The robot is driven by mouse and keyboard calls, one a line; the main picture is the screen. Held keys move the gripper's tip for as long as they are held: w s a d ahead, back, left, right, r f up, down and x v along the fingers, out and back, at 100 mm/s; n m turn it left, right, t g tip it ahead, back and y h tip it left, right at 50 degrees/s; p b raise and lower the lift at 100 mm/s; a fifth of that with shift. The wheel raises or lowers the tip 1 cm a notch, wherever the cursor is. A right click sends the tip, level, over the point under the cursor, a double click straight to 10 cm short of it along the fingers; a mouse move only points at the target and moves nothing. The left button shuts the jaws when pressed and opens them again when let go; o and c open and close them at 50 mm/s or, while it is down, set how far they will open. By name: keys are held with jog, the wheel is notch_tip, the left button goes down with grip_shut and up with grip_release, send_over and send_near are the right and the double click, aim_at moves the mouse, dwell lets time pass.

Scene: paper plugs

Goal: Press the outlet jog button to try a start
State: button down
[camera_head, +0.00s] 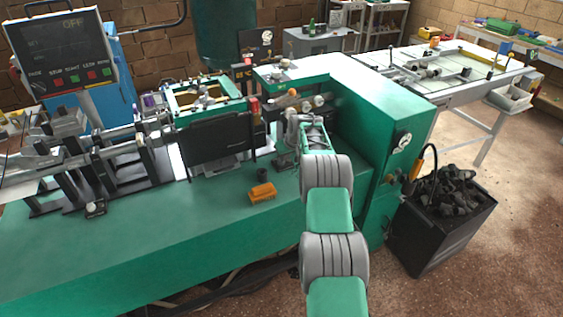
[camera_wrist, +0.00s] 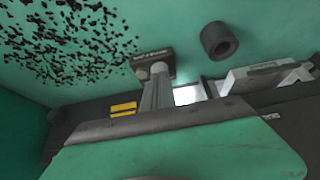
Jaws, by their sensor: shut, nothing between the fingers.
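A small dark box with a lettered top (camera_wrist: 153,55) sits on the green bench in the wrist view; its lettering is too blurred to read surely. In the head view the box (camera_head: 284,162) is partly hidden under my gripper (camera_head: 288,148), right of the dark cup. My gripper (camera_wrist: 151,84) is shut and empty, pointing down, with its fingers in front of the box. I cannot tell whether the tips touch a button. A similar small box (camera_head: 95,209) sits at the bench's left front.
A dark panel (camera_head: 216,143) is to the left. The screen (camera_head: 60,45) reads OFF. A bin of black lumps (camera_head: 447,190) stands right. Dark crumbs (camera_wrist: 75,40) litter the bench.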

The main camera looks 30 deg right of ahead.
jog(key=shift+f+b, duration=1.05)
jog(key=shift+b, duration=0.25)
dwell(0.9)
jog(key=shift+r, duration=1.05)
jog(key=shift+r+p, duration=0.5)
jog(key=shift+r, duration=1)
